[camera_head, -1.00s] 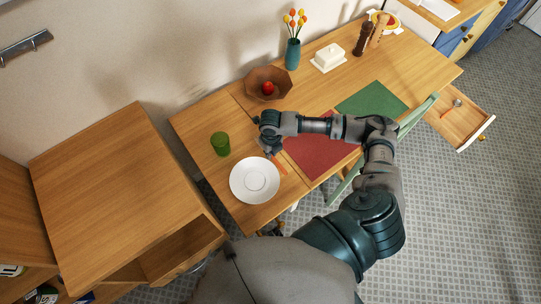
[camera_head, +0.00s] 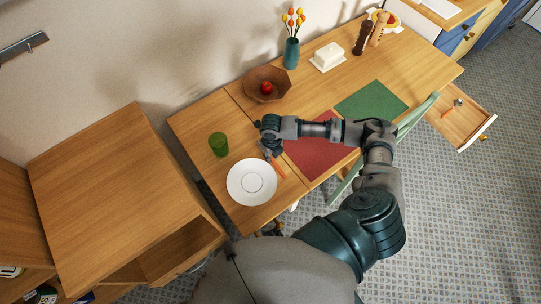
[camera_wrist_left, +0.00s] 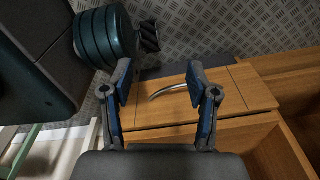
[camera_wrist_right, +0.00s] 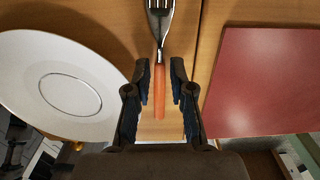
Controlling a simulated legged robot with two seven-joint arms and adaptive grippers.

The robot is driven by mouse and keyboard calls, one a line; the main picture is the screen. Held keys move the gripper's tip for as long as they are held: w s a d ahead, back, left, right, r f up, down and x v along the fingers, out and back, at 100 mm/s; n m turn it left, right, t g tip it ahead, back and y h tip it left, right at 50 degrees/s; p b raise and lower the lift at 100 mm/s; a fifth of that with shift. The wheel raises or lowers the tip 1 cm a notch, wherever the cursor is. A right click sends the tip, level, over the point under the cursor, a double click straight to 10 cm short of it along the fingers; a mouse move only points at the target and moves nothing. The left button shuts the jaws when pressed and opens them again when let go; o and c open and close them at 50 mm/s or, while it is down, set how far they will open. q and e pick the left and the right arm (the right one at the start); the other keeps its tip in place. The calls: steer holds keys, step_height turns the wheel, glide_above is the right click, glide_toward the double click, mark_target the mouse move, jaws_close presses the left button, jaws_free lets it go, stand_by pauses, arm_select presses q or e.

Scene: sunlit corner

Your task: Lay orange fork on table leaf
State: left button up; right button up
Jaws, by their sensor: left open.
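The fork has an orange handle (camera_wrist_right: 160,92) and metal tines; it lies on the wooden table leaf (camera_head: 190,124) between the white plate (camera_head: 252,182) and the red mat (camera_head: 320,146). In the head view its orange handle (camera_head: 279,170) shows beside the plate. My right gripper (camera_wrist_right: 162,82) is open just above, with one finger on each side of the handle and a gap to both. In the head view the right gripper (camera_head: 268,155) partly covers the fork. My left gripper (camera_wrist_left: 157,80) is open and empty, seen only in its wrist view.
A green cup (camera_head: 219,144) and a wooden bowl (camera_head: 267,84) with a red fruit stand behind the plate. A green mat (camera_head: 371,101) lies farther right. A curved metal handle (camera_wrist_left: 168,91) on a wooden front shows beyond my left fingers.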

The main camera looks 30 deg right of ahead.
steer(key=r, duration=0.2)
steer(key=d+r, duration=0.1)
steer(key=r, duration=0.2)
steer(key=shift+r+p, duration=0.1)
steer(key=shift+p, duration=0.25)
arm_select(q)
steer(key=shift+s+d+f, duration=0.15)
steer(key=shift+s+d, duration=0.25)
steer(key=shift+s, duration=0.3)
steer(key=shift+s+d+f, duration=0.1)
steer(key=shift+s+d, duration=0.25)
steer(key=shift+s, duration=0.35)
arm_select(e)
step_height(320, 180, up, 6)
